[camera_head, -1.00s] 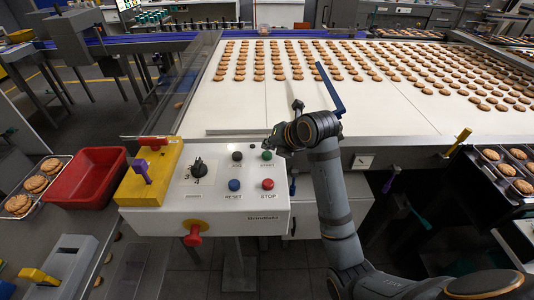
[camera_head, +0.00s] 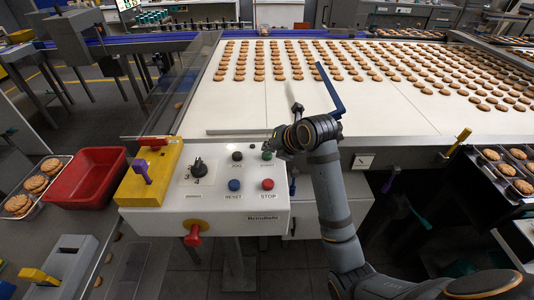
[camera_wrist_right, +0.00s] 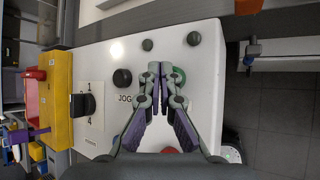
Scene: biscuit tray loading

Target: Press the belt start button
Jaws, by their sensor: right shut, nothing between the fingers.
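The white control panel (camera_head: 240,213) stands in front of the biscuit belt. Its green START button (camera_head: 267,156) is at the upper right, partly hidden by my right gripper (camera_head: 276,145) in the head view. In the right wrist view the green button (camera_wrist_right: 180,75) shows just behind and beside the right fingertips. My right gripper (camera_wrist_right: 161,72) is shut and empty, pointing at the panel near the button. Whether the tips touch it I cannot tell. My left gripper is not in view.
Close by are the black JOG button (camera_head: 237,156), blue RESET button (camera_head: 234,185), red STOP button (camera_head: 267,184) and black rotary knob (camera_head: 199,168). A yellow block (camera_head: 150,177) sits at the panel's left. The belt (camera_head: 290,105) behind carries many biscuits.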

